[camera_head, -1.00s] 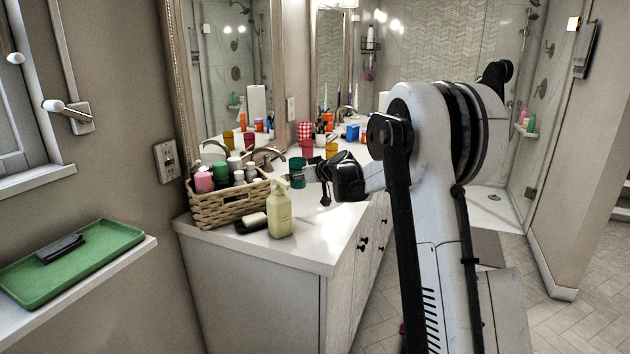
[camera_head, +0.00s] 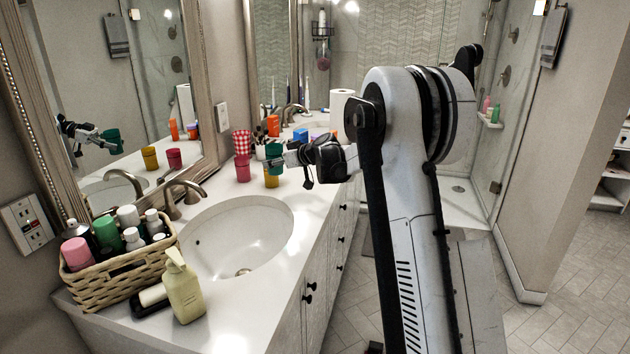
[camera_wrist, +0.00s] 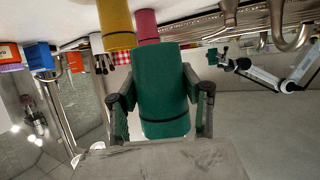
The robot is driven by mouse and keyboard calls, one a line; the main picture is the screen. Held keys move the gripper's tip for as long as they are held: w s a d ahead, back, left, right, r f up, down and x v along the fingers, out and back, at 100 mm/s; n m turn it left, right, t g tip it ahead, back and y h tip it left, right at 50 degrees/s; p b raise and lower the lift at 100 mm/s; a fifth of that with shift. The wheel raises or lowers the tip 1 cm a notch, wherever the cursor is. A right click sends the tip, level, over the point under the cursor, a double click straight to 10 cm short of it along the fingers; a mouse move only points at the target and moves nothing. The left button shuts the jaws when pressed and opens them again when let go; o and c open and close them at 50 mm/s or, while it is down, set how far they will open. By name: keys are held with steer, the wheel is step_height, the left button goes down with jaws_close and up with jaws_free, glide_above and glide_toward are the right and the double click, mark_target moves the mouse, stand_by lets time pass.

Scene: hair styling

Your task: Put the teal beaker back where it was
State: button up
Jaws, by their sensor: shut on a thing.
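The teal beaker (camera_head: 274,157) is held in my gripper (camera_head: 279,162) above the counter, beyond the near sink. In the wrist view the beaker (camera_wrist: 160,88) fills the middle, with one finger of my gripper (camera_wrist: 160,105) against each side. A yellow cup (camera_head: 271,177) stands on the counter just below and behind the beaker, partly covered by it. A pink cup (camera_head: 243,168) stands to its left. Both also show in the wrist view, the yellow cup (camera_wrist: 116,24) and the pink cup (camera_wrist: 146,26), beyond the beaker. I cannot tell whether the beaker touches the yellow cup.
A red checkered cup (camera_head: 241,142), an orange item (camera_head: 273,126) and a blue box (camera_head: 300,135) stand farther back. A wicker basket of bottles (camera_head: 119,279) and a soap dispenser (camera_head: 183,287) stand near the front. The sink (camera_head: 238,236) and its faucet (camera_head: 181,195) lie between. The mirror is at left.

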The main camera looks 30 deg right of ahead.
steer(key=d+f, duration=0.2)
steer(key=d, duration=0.2)
steer(key=w+d+f, duration=0.1)
steer(key=d+f, duration=0.1)
steer(key=d, duration=0.2)
steer(key=w+d+f+b, duration=0.1)
steer(key=d+f, duration=0.1)
steer(key=d, duration=0.2)
steer(key=shift+f, duration=0.3)
steer(key=shift+d+f, duration=0.1)
steer(key=shift+f, duration=1.95)
steer(key=shift+f+b, duration=0.2)
steer(key=shift+b, duration=0.15)
steer(key=o, duration=1.2)
